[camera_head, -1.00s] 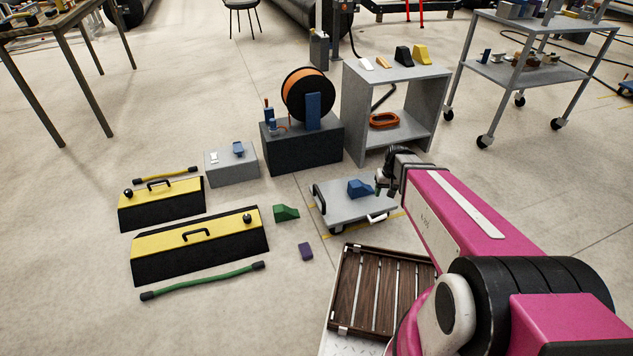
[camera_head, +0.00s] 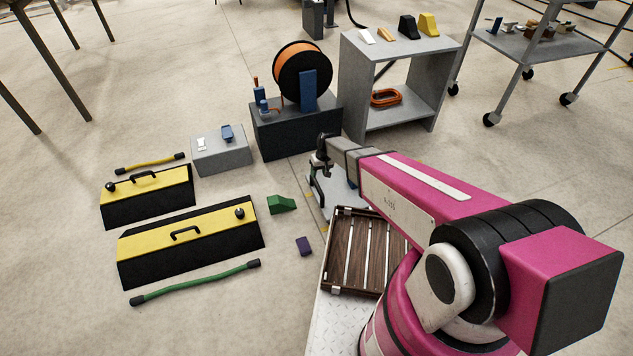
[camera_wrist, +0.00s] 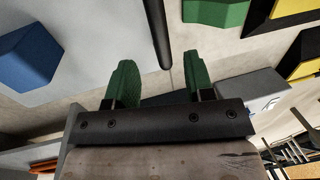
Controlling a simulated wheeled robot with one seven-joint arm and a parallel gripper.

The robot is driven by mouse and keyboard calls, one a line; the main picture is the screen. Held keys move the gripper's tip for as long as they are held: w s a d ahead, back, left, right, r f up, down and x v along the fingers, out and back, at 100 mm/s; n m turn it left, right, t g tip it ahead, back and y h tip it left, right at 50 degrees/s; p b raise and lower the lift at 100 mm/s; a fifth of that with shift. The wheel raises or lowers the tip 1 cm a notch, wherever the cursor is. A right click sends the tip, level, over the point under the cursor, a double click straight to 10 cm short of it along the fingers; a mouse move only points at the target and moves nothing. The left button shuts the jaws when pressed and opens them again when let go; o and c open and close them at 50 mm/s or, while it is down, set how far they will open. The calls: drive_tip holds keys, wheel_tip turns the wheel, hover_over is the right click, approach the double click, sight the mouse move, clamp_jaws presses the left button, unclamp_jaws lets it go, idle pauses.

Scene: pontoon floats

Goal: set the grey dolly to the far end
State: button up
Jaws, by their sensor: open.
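The grey dolly (camera_head: 341,198) sits on the floor behind the slatted wooden crate, largely hidden by my arm in the head view. Its black handle (camera_head: 316,192) stands at its left edge. In the wrist view, its pale deck (camera_wrist: 85,35) fills the upper left, with a blue wedge (camera_wrist: 27,58) on it, and the black handle bar (camera_wrist: 157,30) runs down toward the gap between my fingers. My gripper (camera_head: 320,166) is over the dolly's left end, near the handle. In the wrist view its green fingers (camera_wrist: 161,72) are apart and nothing is held between them.
A green wedge (camera_head: 281,205) and purple block (camera_head: 304,246) lie left of the dolly. Yellow-black boxes (camera_head: 190,236) stand farther left. A dark box with a cable reel (camera_head: 302,70) and grey shelf (camera_head: 434,95) stand behind. The wooden crate (camera_head: 345,262) is in front.

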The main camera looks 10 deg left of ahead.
drive_tip(key=f, duration=0.4)
drive_tip(key=a+f, duration=0.1)
drive_tip(key=f, duration=0.1)
drive_tip(key=shift+s+f, duration=0.2)
drive_tip(key=shift+s, duration=0.15)
clamp_jaws()
